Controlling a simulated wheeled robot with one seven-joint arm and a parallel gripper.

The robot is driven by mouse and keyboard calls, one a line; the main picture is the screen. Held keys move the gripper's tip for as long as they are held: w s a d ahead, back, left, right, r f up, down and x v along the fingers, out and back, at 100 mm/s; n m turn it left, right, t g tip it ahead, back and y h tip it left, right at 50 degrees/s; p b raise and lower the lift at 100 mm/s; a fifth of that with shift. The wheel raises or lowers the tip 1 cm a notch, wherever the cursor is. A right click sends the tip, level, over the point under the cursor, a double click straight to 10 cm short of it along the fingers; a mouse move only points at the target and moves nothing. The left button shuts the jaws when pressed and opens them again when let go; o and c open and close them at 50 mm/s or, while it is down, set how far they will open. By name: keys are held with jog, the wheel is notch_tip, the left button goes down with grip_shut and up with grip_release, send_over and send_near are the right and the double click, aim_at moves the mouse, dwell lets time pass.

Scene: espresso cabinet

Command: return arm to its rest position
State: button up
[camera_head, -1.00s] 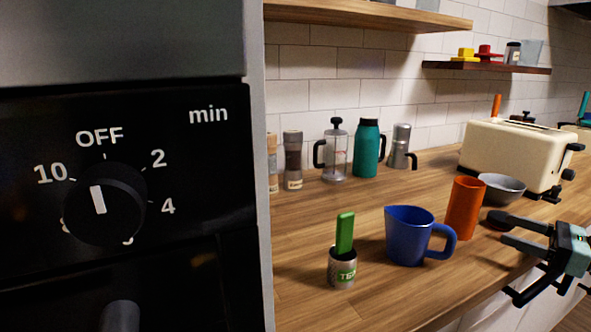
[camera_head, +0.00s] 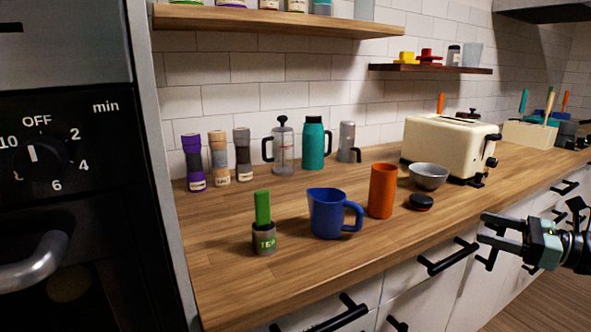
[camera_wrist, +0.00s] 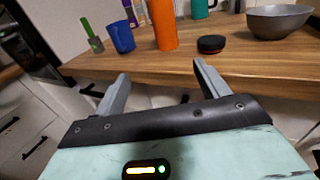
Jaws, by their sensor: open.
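My gripper (camera_head: 487,238) is at the right of the head view, in front of the counter edge and the white drawers, clear of the worktop. Its jaws are apart with nothing between them. In the wrist view my gripper (camera_wrist: 163,75) shows two grey fingers spread wide, pointing toward the wooden counter (camera_wrist: 180,62). The orange cup (camera_head: 382,190), the blue jug (camera_head: 328,213) and a dark round puck-like thing (camera_head: 420,202) stand on the counter, apart from the gripper.
A black oven with a dial (camera_head: 42,155) stands at the left. A green-handled pot (camera_head: 263,238), a grey bowl (camera_head: 429,176) and a cream toaster (camera_head: 447,148) stand on the counter. Drawer handles (camera_head: 447,257) stick out below. Shelves hang on the wall.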

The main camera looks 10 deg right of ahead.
jog(key=s+a+r+n+g+p, duration=0.15)
jog(key=s+a+n+g, duration=0.4)
jog(key=a, duration=0.55)
jog(key=s+a+r+n+g+p, duration=0.1)
jog(key=s+a+n+g+p, duration=0.1)
jog(key=a+n+g, duration=0.75)
jog(key=s+a+r+n+t+h+p, duration=0.1)
jog(key=s+a+n+h+p, duration=0.1)
jog(key=s+a+n+h, duration=0.4)
jog(key=s+a+r+n+t+h+p, duration=0.1)
jog(key=s+a+n+h, duration=0.4)
jog(key=n, duration=0.8)
jog(key=s+a+r+p, duration=0.1)
jog(key=s+p, duration=0.1)
jog(key=shift+s+a+r+n+h, duration=0.25)
jog(key=shift+s+n+h, duration=0.15)
